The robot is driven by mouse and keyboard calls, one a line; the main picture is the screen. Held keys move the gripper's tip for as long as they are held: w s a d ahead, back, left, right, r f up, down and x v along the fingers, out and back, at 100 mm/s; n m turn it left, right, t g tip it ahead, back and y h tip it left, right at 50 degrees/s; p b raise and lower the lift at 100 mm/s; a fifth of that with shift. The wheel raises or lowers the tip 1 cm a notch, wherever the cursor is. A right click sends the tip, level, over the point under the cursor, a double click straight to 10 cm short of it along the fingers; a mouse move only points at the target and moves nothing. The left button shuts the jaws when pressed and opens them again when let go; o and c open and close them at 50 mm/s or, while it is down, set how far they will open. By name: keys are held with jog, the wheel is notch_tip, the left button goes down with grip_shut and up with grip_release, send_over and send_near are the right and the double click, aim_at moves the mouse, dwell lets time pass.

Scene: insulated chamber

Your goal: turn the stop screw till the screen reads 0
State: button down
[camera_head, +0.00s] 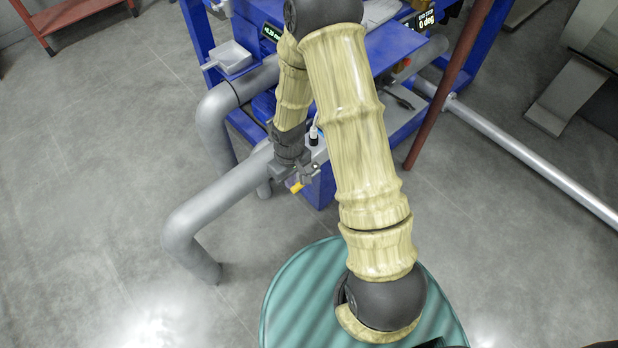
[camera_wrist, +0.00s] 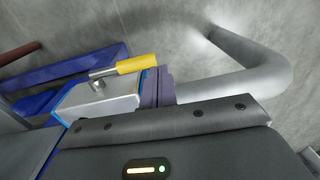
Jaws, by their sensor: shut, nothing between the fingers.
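My gripper (camera_head: 297,178) is shut and empty, beside a pale grey box on the front of the blue frame. In the wrist view, the gripper's dark fingers (camera_wrist: 157,87) lie close to this box (camera_wrist: 97,103); I cannot tell if they touch it. A lever with a yellow grip (camera_wrist: 137,64) lies at the box; its yellow end (camera_head: 297,187) shows just below my gripper. A small dark screen (camera_head: 271,32) appears to read +0.20 mm. Another screen (camera_head: 425,21) at upper right reads 0 deg. I cannot make out the stop screw for certain; my arm hides part of the frame.
Thick grey pipes (camera_head: 205,205) bend down left of my gripper. A brown-red post (camera_head: 445,90) stands to the right.

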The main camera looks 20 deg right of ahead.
jog(key=shift+d+r+p, duration=0.1)
jog(key=shift+r+p, duration=1.6)
jog(key=shift+r, duration=0.4)
jog(key=s+d+r+m+t, duration=0.1)
jog(key=s+d+r+m, duration=0.15)
jog(key=r, duration=0.45)
jog(key=s+d+r+m+t, duration=0.1)
jog(key=s+r, duration=0.3)
jog(key=r, duration=0.3)
jog(key=s+d+r+m+t, duration=0.1)
jog(key=s+d+r+m, duration=0.15)
jog(key=r, duration=0.55)
notch_tip(320, 180, up, 16)
jog(key=p, duration=1.7)
jog(key=shift+n+h, duration=0.3)
jog(key=shift+n, duration=0.1)
jog(key=shift+a, duration=0.1)
